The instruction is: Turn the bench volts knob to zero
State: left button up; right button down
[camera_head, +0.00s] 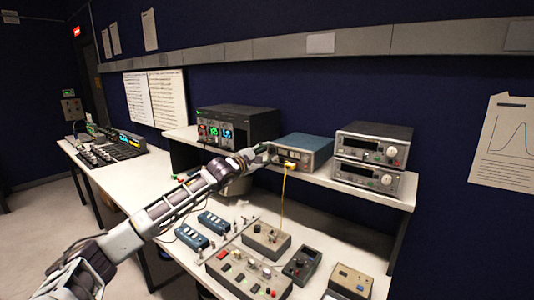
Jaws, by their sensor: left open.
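My left gripper (262,154) is small in the view, at the end of my arm that reaches in from the lower left. It is open, at the left end of a blue box (304,151) on the raised shelf. I cannot tell whether it touches the box. A black power supply (237,124) with green and blue lit displays stands left of the box. Small knobs show on its front, but their settings are too small to read. I cannot tell which knob is the bench volts knob; my gripper and forearm hide some of this area. My right gripper is out of view.
Two stacked grey instruments (370,158) stand at the shelf's right. A yellow cable (284,192) hangs from the blue box. Below, the white bench (160,190) holds several control boxes, including a grey panel (248,272) with buttons. A dark wall closes off the back.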

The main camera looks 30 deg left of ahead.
pick_arm(q)
jog(key=shift+w+d, duration=0.1)
jog(key=shift+w, duration=0.15)
grip_shut()
dwell(0.4)
